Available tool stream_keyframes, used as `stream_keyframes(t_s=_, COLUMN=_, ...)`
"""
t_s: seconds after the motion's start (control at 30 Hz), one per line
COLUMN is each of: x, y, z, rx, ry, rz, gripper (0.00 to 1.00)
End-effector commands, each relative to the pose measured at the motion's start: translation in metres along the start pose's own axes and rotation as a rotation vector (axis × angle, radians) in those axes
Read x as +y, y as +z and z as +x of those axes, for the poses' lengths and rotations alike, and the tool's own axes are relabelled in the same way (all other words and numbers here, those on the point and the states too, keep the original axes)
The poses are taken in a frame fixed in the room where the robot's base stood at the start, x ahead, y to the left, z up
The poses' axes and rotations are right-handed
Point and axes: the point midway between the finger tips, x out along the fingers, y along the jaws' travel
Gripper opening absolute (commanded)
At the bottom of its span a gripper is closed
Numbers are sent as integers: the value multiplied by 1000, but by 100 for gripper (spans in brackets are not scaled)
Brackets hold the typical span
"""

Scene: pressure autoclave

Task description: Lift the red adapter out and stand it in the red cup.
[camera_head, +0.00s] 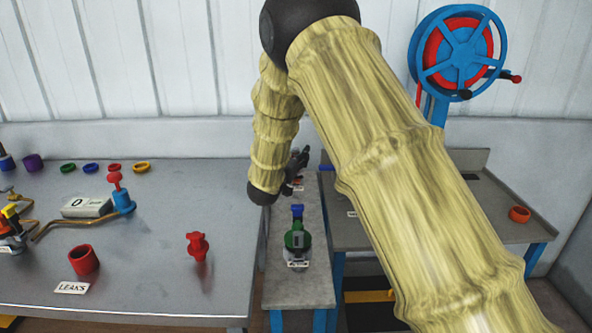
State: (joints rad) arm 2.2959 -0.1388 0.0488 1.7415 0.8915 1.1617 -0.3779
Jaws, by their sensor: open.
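A red adapter-like piece (115,181) stands upright in a blue fitting (124,203) on the left table. Another red piece (198,246) with a flanged shape stands on the same table, near its right side. I cannot tell which one the task means. A red cup (84,260) stands at the front left, behind a card reading LEAKS; its opening faces up. My gripper (298,163) is open over the back of the narrow middle bench, right of both red pieces and apart from them. My arm hides part of the area around it.
Several coloured rings (91,168) lie along the left table's back. A grey display box (88,207) sits beside the blue fitting. A green, blue-topped device (297,238) stands on the middle bench (300,286). An orange-red ring (519,214) and blue handwheel (459,52) are at right.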

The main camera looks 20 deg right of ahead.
Motion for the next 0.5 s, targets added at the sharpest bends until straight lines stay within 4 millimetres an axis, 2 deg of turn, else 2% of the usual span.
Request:
stream_keyframes(t_s=0.1, x=0, y=0, z=8, rx=0, ry=0, rz=0, gripper=51)
stream_keyframes(t_s=0.37, x=0, y=0, z=10, rx=0, ry=0, rz=-1, gripper=51)
stream_keyframes(t_s=0.5, x=0, y=0, z=10, rx=0, ry=0, rz=-1, gripper=27)
